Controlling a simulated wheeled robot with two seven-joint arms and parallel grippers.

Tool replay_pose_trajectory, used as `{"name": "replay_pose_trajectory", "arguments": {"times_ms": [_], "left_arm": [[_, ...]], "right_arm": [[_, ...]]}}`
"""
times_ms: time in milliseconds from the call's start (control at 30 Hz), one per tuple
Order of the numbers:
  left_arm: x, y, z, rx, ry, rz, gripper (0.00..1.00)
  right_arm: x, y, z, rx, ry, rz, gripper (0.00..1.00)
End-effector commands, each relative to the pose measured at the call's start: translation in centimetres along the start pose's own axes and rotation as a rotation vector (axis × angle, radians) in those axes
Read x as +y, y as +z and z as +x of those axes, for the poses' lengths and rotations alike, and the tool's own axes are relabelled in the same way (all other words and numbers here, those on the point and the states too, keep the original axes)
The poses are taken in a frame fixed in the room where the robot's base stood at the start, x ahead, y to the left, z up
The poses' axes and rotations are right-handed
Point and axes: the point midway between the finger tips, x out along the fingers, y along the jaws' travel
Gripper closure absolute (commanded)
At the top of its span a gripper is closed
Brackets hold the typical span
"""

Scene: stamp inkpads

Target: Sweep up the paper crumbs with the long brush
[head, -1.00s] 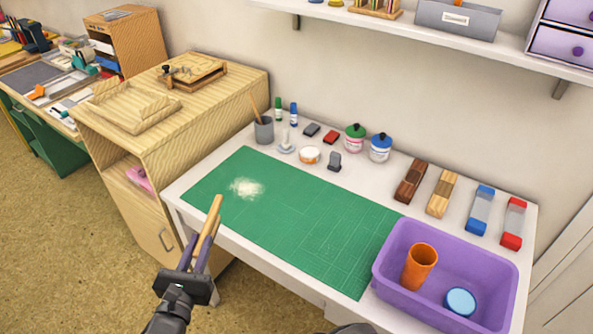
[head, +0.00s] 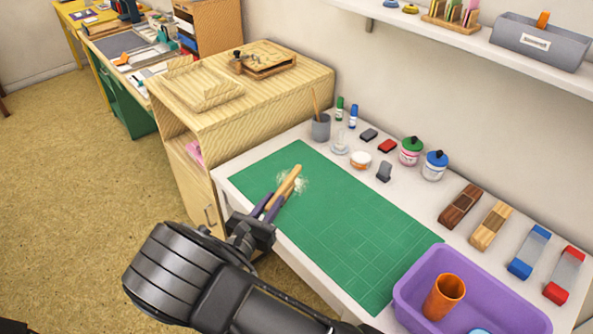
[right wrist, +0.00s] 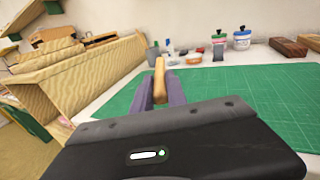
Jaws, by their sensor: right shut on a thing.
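The long brush (head: 289,180) has a light wooden handle; my right gripper (head: 272,205) is shut on it. The brush also shows between the fingers in the right wrist view (right wrist: 160,78). The white paper crumbs (head: 301,184) lie in a small heap on the green cutting mat (head: 345,225), partly hidden behind the brush. The brush overlaps the heap in the head view; I cannot tell whether it touches. In the right wrist view the crumbs are hidden. My left gripper is not in view.
A purple bin (head: 408,305) holding an orange cup (head: 444,297) stands at the mat's right. A grey pen cup (head: 320,128), jars and stamps line the table's back. A wooden cabinet (head: 270,95) adjoins the table's left. The mat's middle and right are clear.

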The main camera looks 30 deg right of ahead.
Motion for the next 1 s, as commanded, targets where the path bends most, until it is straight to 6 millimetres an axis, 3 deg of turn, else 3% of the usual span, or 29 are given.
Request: {"name": "replay_pose_trajectory", "arguments": {"times_ms": [33,100,200,300,733,1000], "left_arm": [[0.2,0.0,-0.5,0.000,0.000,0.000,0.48],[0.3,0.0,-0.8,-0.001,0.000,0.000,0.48],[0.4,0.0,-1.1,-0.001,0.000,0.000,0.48],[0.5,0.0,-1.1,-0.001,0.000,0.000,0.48],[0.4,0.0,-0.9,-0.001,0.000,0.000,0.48],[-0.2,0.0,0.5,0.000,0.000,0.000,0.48]], "right_arm": [[-0.3,0.5,2.5,0.002,-0.028,0.006,1.00],[-0.5,1.0,5.4,-0.005,-0.048,0.007,1.00],[-1.1,1.6,8.6,-0.019,-0.069,0.009,1.00],[-1.5,1.9,10.3,-0.028,-0.079,0.008,1.00],[-1.6,1.8,10.7,-0.032,-0.081,0.008,1.00],[-1.9,-0.3,10.9,-0.031,-0.077,0.006,1.00]]}}
